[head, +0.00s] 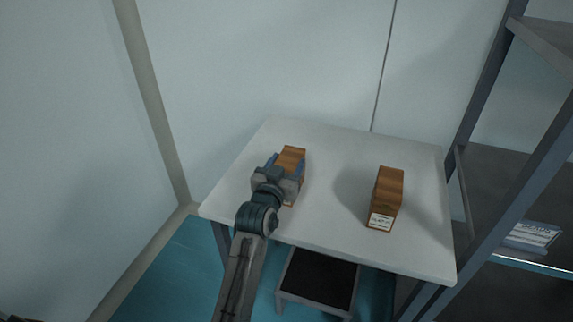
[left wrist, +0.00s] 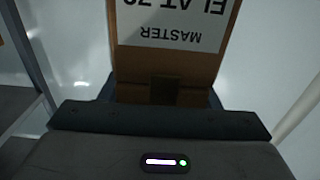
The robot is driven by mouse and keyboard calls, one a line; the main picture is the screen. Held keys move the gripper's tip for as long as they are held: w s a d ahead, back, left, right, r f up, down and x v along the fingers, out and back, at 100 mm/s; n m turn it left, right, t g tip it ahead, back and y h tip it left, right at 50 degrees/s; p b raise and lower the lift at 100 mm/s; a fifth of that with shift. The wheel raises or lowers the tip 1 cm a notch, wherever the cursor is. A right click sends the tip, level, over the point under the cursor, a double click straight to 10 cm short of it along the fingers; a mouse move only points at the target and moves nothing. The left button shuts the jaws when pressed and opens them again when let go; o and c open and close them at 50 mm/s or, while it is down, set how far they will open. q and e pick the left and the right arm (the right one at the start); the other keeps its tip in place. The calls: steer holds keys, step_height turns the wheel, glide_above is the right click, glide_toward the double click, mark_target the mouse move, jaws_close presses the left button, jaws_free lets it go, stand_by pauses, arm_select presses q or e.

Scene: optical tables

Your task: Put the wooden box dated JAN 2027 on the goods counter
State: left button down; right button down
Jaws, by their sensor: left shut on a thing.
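My left gripper (head: 279,172) is shut on a wooden box (head: 291,159) at the left part of the white table (head: 334,150). In the left wrist view the held box (left wrist: 161,77) stands between the fingers, with a white label (left wrist: 180,25) that appears upside down and reads "MASTER" and "FLAT" plus cut-off characters. No date can be read on it. A second wooden box (head: 388,190) stands upright on the right part of the table, apart from my gripper. Its white label (head: 380,221) is too small to read. My right gripper is not in view.
A dark metal shelf rack (head: 483,130) stands at the right, with a pale labelled item (head: 532,234) on a lower shelf. A low black-topped step (head: 318,281) is under the table's front edge. The tabletop between the boxes is clear.

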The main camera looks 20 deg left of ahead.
arm_select(q)
steer(key=c, duration=0.9)
jaws_free()
steer(key=shift+f, duration=0.15)
steer(key=o, duration=0.4)
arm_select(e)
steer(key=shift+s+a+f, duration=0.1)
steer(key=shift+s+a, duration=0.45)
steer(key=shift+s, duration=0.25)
arm_select(q)
steer(key=shift+r, duration=0.2)
steer(key=shift+s+f, duration=0.15)
steer(key=shift+s, duration=0.15)
steer(key=s, duration=0.3)
steer(key=shift+a+b, duration=0.1)
steer(key=shift+b, duration=0.25)
steer(key=s+b, duration=0.1)
steer(key=s, duration=0.7)
steer(key=shift+s+a, duration=0.1)
steer(key=shift+s, duration=0.1)
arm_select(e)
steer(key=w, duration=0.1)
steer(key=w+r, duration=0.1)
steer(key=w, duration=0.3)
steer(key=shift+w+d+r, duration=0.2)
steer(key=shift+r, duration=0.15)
